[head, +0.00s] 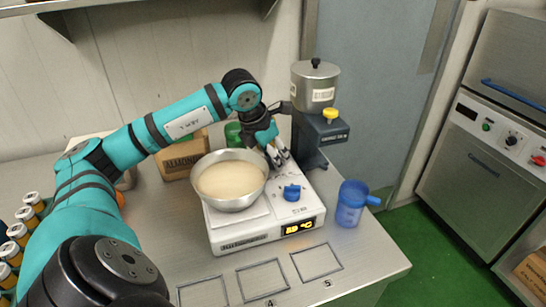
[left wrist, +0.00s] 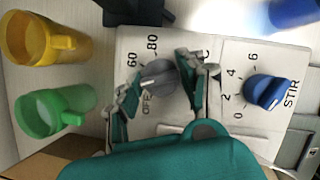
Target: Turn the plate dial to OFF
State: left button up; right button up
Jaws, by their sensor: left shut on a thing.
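The hot plate (head: 264,234) is a white unit with a lit yellow display on its front; the reading looks like "80 °C" but is small. The grey plate dial (left wrist: 157,77) sits on its top, with 60 and 80 marks and a partly covered OFF label. My left gripper (head: 277,155) comes down on the plate behind the blue knob. In the left wrist view its fingers (left wrist: 160,88) are on either side of the grey dial, shut on it. The dial is hidden in the head view. My right gripper is out of view.
A steel bowl of pale mixture (head: 229,204) stands on the plate, close left of my gripper. The blue STIR knob (left wrist: 268,91) is beside the grey dial. A metal-topped dispenser (head: 314,95) stands behind, and a blue jug (head: 350,208) at right. Yellow and green cups show in the wrist view.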

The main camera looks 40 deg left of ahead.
pick_arm(q)
jog(key=n+y, duration=0.1)
jog(key=n, duration=0.3)
jog(key=shift+d+r+n+y, duration=0.1)
jog(key=shift+n+y, duration=0.3)
jog(key=n+g+y, duration=0.1)
jog(key=n, duration=0.3)
jog(key=shift+w, duration=0.1)
jog(key=shift+n+y, duration=0.3)
jog(key=o, duration=1.2)
jog(key=v, duration=1.2)
jog(key=shift+w, duration=0.1)
